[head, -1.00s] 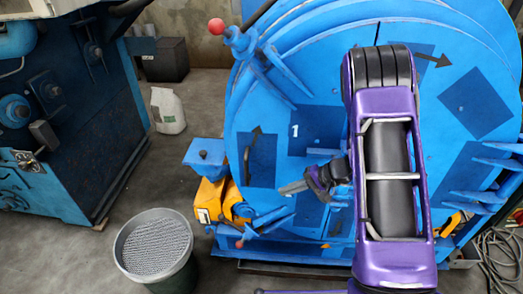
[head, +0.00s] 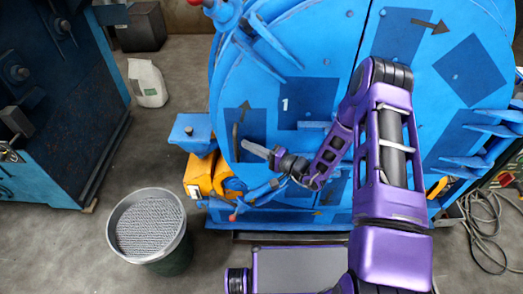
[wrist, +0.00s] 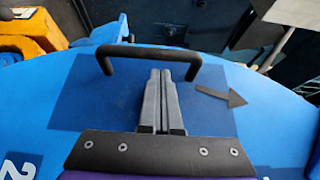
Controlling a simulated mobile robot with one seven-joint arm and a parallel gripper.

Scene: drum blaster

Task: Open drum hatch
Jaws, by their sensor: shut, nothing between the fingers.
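The blue drum hatch (head: 345,105) is a large round door with dark blue patches and a vertical seam; it looks closed. A black bar handle (head: 236,142) stands on a dark patch at its left side. The handle also shows in the wrist view (wrist: 125,49) as a raised loop. My gripper (head: 250,149) is just right of the handle, its fingers pointing at it. In the wrist view my gripper (wrist: 160,75) has its two grey fingers together, with tips close to the bar; I cannot tell whether they touch it. Nothing is held.
Blue clamp levers with red knobs (head: 232,217) sit at the upper and lower left of the drum. A mesh-topped bucket (head: 148,225) stands on the floor at left. A blue machine (head: 60,90) is further left. Cables (head: 487,225) lie at right.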

